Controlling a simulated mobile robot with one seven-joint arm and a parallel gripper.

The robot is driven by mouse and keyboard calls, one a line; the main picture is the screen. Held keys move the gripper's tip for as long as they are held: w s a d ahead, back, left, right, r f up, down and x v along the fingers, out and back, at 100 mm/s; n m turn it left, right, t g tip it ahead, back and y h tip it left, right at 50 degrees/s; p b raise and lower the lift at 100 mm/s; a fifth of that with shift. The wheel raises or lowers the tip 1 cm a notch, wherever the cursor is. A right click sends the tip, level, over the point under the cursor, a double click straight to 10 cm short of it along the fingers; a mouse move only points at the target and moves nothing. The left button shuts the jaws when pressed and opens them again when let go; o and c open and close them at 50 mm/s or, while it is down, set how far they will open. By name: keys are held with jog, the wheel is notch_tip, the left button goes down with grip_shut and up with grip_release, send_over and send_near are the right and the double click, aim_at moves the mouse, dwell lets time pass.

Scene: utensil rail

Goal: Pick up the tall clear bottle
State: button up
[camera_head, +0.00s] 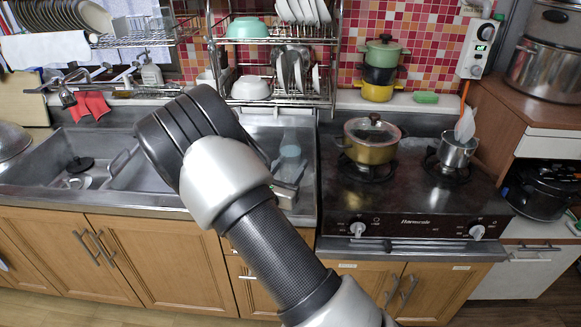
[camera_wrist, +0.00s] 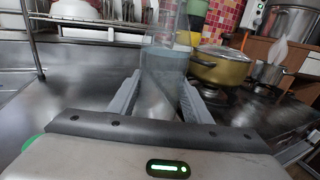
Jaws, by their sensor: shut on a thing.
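The tall clear bottle (camera_wrist: 163,68) stands upright between the two fingers of my gripper (camera_wrist: 160,97) in the wrist view. The fingers are shut on it, one on each side. In the head view the bottle (camera_head: 290,158) shows as a pale, see-through shape just right of my arm, over the steel counter between sink and stove. My gripper (camera_head: 285,192) is partly hidden there by my arm. The bottle's base is hidden, so I cannot tell whether it touches the counter.
A gold pot (camera_head: 372,145) and a small steel pan (camera_head: 458,152) stand on the stove (camera_head: 400,200) at the right. The dish rack (camera_head: 275,100) rises behind the bottle. The sink (camera_head: 85,170) lies to the left, with a dark strainer in it.

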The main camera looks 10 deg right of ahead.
aim_at(289, 137)
notch_tip(289, 137, up, 10)
jog(key=shift+r+p, duration=0.1)
jog(key=shift+p, duration=0.65)
jog(key=shift+s, duration=0.1)
